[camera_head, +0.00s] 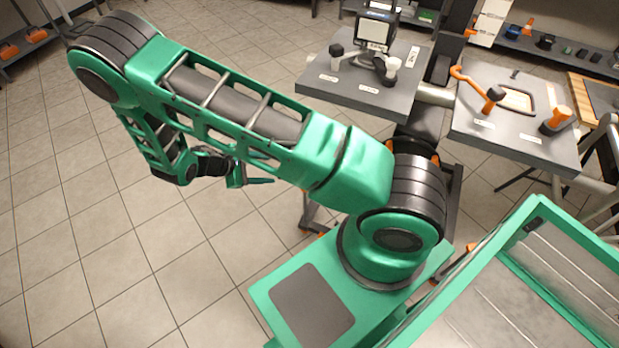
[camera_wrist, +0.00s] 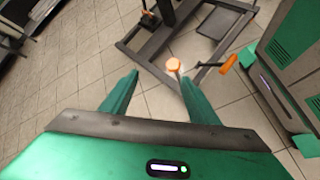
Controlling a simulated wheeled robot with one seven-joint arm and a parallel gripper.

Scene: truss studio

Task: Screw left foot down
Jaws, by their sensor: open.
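In the head view the base of the stand is mostly hidden behind my arm.
An orange lever (camera_wrist: 229,63) sits right of the knob. Two grey panels on the stand carry a device with a screen (camera_head: 374,32) and an orange hook-shaped handle (camera_head: 476,85). A green cabinet (camera_wrist: 290,70) stands at the right in the wrist view. Open floor (camera_head: 60,220) lies at the left.

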